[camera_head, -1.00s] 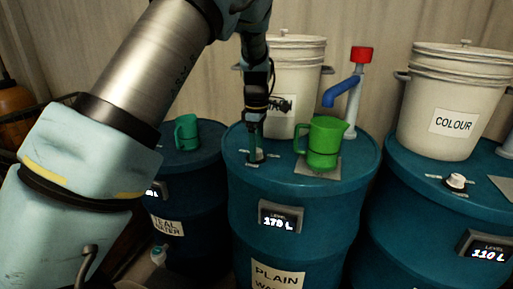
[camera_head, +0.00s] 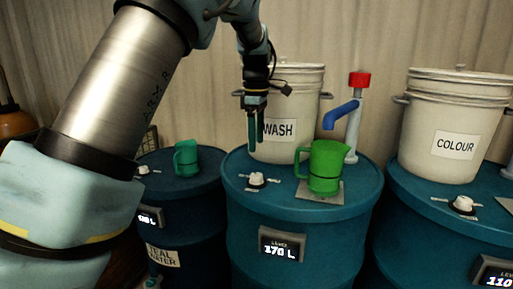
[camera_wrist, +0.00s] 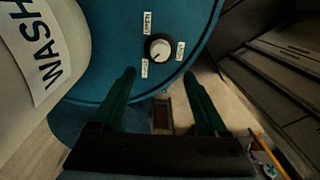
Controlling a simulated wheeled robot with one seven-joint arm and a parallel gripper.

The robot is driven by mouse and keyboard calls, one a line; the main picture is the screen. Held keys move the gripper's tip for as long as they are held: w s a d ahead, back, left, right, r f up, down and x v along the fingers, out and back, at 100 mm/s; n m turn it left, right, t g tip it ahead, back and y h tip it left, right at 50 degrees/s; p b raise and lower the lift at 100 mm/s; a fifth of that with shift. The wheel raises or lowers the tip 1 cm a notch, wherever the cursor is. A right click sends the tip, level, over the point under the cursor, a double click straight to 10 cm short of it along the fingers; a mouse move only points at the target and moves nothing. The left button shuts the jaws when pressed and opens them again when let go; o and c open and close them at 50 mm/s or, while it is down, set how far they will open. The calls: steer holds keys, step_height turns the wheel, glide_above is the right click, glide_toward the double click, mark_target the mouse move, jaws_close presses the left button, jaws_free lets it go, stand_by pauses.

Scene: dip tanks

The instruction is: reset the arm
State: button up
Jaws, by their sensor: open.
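My gripper (camera_head: 254,131) hangs from my arm above the middle blue drum (camera_head: 290,212), fingers pointing down. It is raised clear of the white knob (camera_head: 256,179) on the drum's top. In the wrist view, my gripper (camera_wrist: 158,100) shows two dark green fingers spread apart with nothing between them. The white knob (camera_wrist: 159,48) lies beyond the fingertips, apart from them, with small labels around it.
A green jug (camera_head: 325,167) stands on a plate right of the knob. Behind are the WASH bucket (camera_head: 293,135) and a blue spout (camera_head: 341,114) with a red top. A teal jug (camera_head: 186,158) stands left; the COLOUR bucket (camera_head: 454,118) stands right.

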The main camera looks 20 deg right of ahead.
stand_by(0.4)
steer(key=w+a+f+m, duration=0.1)
steer(key=a+f+m, duration=0.1)
steer(key=a, duration=0.7)
steer(key=w+a+f+m, duration=0.1)
steer(key=a+f, duration=0.2)
steer(key=a, duration=0.7)
steer(key=s+a+f+m, duration=0.2)
steer(key=s+a, duration=0.4)
steer(key=a, duration=0.3)
steer(key=s+a+f+m+t, duration=0.1)
steer(key=s+a+f+m, duration=0.2)
steer(key=s+a+m, duration=0.2)
steer(key=s+a, duration=0.2)
steer(key=a, duration=0.1)
steer(key=shift+a+f+m+t, duration=0.15)
steer(key=shift+a+m+t, duration=0.15)
steer(key=shift+a, duration=0.1)
steer(key=shift+s, duration=0.1)
